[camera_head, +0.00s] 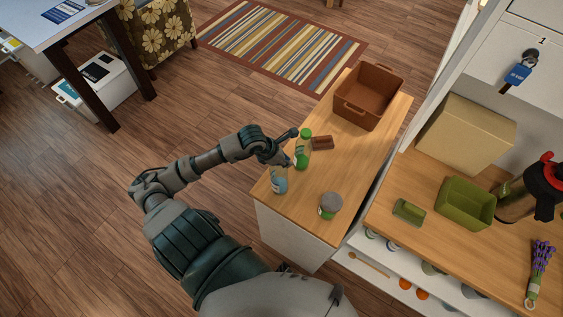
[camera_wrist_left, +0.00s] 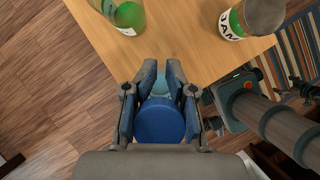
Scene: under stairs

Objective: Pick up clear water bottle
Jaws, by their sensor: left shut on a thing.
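The clear water bottle (camera_head: 279,183) stands upright near the left edge of the small wooden-topped cabinet (camera_head: 300,217), with a bluish lower part. My left gripper (camera_head: 284,162) comes down over its top and hides the cap in the head view. In the left wrist view the blue cap (camera_wrist_left: 160,121) sits between the two fingers of my left gripper (camera_wrist_left: 161,75), which is shut on the bottle. I cannot tell whether the bottle's base touches the wood. My right gripper does not show.
A green-capped bottle (camera_head: 304,150) stands close behind the gripper. A grey-lidded jar (camera_head: 330,207) is to the right. A small brown block (camera_head: 322,143) and a brown basket (camera_head: 345,108) are farther back. A counter with a green bin (camera_head: 466,203) lies right.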

